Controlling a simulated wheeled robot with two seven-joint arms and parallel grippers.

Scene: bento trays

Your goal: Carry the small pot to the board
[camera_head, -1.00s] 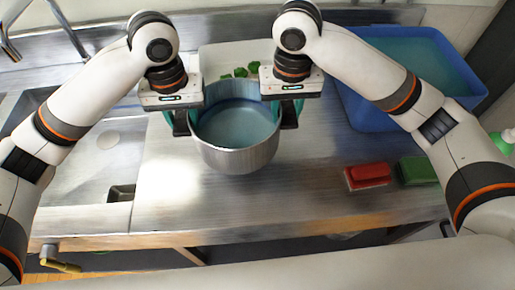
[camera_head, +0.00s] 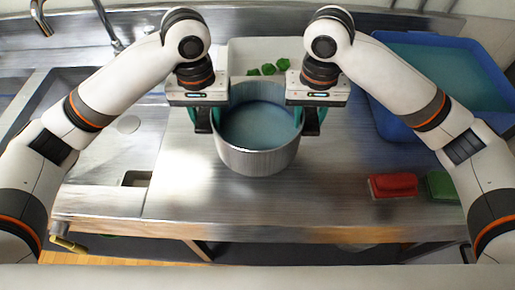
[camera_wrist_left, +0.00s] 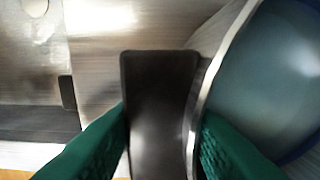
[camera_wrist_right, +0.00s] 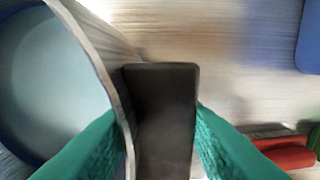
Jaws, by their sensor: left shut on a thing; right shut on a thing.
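The small pot (camera_head: 257,160) is a steel pot with a bluish inside and two dark side handles. It stands upright between my two grippers in the head view; whether it touches the counter is hard to tell. My left gripper (camera_head: 203,122) is shut on its left handle (camera_wrist_left: 160,110), seen between green fingers in the left wrist view. My right gripper (camera_head: 312,122) is shut on its right handle (camera_wrist_right: 162,115), seen likewise in the right wrist view. The white board (camera_head: 240,58) lies behind the pot, partly hidden by the pot and arms, with green pieces (camera_head: 268,69) on it.
A blue tub (camera_head: 385,128) stands at the right. A red block (camera_head: 392,186) and a green block (camera_head: 442,186) lie at the front right. A sink (camera_head: 60,105) is at the left. The counter's front (camera_head: 300,215) is clear.

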